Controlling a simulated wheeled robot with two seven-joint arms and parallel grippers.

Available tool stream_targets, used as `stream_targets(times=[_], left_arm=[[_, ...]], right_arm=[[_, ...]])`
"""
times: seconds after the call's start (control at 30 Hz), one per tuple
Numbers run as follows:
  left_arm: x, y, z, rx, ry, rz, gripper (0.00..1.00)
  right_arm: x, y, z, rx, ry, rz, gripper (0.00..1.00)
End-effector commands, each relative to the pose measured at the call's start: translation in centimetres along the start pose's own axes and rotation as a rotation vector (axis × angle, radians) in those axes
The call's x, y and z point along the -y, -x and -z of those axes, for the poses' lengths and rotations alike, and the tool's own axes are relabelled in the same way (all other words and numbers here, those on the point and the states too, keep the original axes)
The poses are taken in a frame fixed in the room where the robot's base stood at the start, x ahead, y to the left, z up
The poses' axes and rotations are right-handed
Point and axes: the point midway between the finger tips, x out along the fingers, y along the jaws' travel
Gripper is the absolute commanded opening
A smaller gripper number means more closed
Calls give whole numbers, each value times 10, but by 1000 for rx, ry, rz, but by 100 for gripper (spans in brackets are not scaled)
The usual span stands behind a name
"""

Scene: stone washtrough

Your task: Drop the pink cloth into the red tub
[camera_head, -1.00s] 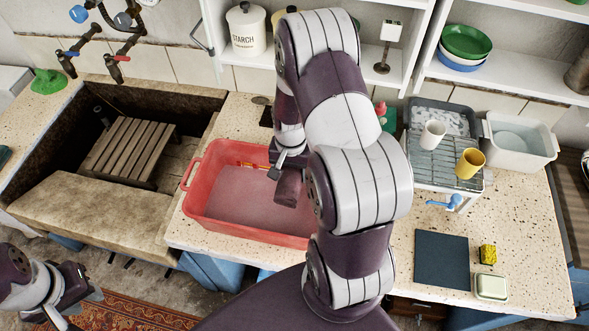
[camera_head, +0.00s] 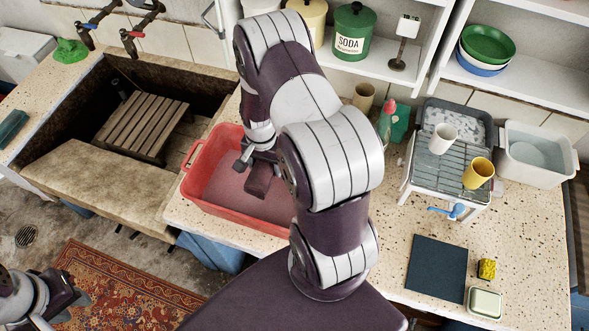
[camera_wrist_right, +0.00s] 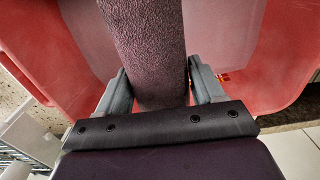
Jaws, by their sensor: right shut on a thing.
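The red tub (camera_head: 196,165) stands on the speckled counter, right of the stone trough. It holds a pinkish surface, perhaps water. My right gripper (camera_head: 256,162) is over the tub and shut on the pink cloth (camera_head: 259,183), which looks dark mauve here and hangs below the fingers. In the right wrist view the cloth (camera_wrist_right: 152,45) is a rough-textured roll between both fingers of the gripper (camera_wrist_right: 158,82), with tub walls on either side. My arm hides the tub's right end. My left gripper (camera_head: 68,298) is low at the bottom left, away from the tub; its jaws are unclear.
The stone trough (camera_head: 90,165) with a wooden rack (camera_head: 143,125) lies left of the tub. Right of my arm are a bottle (camera_head: 386,122), a dish rack with cups (camera_head: 425,165), a white basin (camera_head: 535,160), a dark mat (camera_head: 437,268) and a sponge (camera_head: 487,268). Shelves stand behind.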

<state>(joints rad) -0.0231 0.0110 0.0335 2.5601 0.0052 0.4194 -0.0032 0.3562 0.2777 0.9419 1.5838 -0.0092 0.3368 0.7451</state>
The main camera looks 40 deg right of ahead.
Motion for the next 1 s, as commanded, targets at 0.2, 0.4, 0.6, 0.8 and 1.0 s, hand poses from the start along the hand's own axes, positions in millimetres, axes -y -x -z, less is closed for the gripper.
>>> stream_targets(times=[0.2,0.4,0.6,0.8,1.0], left_arm=[[0,-4,0,-1,0,0,33],[0,-4,0,-1,0,0,33],[0,-4,0,-1,0,0,33],[0,-9,-1,-1,0,0,33],[0,-18,-2,0,0,0,33]], right_arm=[[0,-4,0,-2,0,1,31],[0,-4,0,-1,1,1,97],[0,-4,0,-1,1,0,97],[1,16,2,-5,0,4,97],[0,71,2,-5,0,6,97]])
